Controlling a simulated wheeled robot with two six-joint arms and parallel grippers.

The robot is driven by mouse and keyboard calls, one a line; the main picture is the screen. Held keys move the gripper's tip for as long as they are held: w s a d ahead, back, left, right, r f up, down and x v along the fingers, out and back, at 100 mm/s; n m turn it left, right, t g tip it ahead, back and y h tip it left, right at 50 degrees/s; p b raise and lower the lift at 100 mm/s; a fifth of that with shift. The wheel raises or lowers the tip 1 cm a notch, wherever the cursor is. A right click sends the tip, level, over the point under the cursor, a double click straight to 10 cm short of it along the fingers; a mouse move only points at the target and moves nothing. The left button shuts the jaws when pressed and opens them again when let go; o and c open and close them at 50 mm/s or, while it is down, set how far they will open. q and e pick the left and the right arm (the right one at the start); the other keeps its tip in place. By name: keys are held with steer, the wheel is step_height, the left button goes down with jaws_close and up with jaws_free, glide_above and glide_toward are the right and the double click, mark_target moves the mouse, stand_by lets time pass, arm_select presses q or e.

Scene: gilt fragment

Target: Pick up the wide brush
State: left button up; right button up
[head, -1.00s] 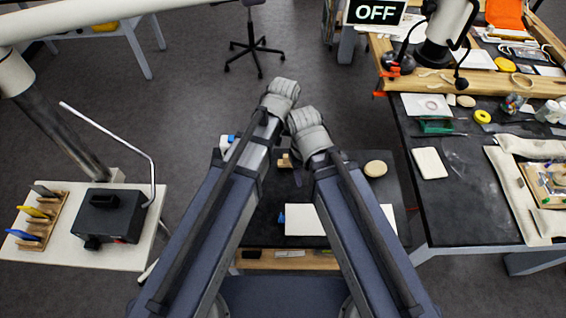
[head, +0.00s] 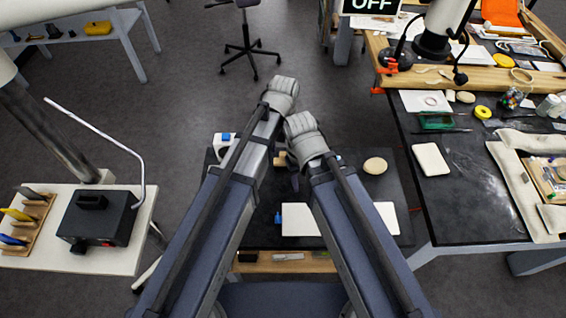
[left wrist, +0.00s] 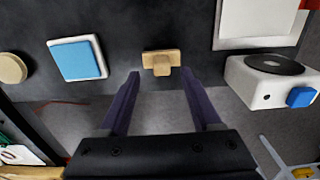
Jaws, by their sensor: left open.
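A small pale wooden T-shaped piece, which may be the wide brush (left wrist: 160,60), lies on the dark tabletop in the left wrist view. No bristles can be made out on it. In the head view the wooden piece (head: 280,159) is mostly hidden behind my arms. My left gripper (left wrist: 161,74) is open and empty, its two dark purple fingers on either side of the line to the piece. The piece shows just beyond the gap between the fingertips; whether they are level with it I cannot tell. My right gripper is hidden from both views.
A white device with a black disc and blue knob (left wrist: 272,80) stands right in the left wrist view. A blue-topped white pad (left wrist: 77,58) and a beige disc (left wrist: 12,68) lie left. White paper (left wrist: 258,22) lies above. A cluttered workbench (head: 455,215) stands right in the head view.

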mark_target(283, 153)
arm_select(q)
step_height(283, 153, down, 5)
steer(key=b, duration=0.4)
steer(key=shift+a+r, duration=0.1)
steer(key=shift+a, duration=0.05)
arm_select(e)
step_height(283, 153, down, 5)
steer(key=shift+r, duration=0.1)
arm_select(q)
steer(key=shift+r, duration=0.1)
arm_select(e)
steer(key=shift+r, duration=0.1)
arm_select(q)
jaws_close()
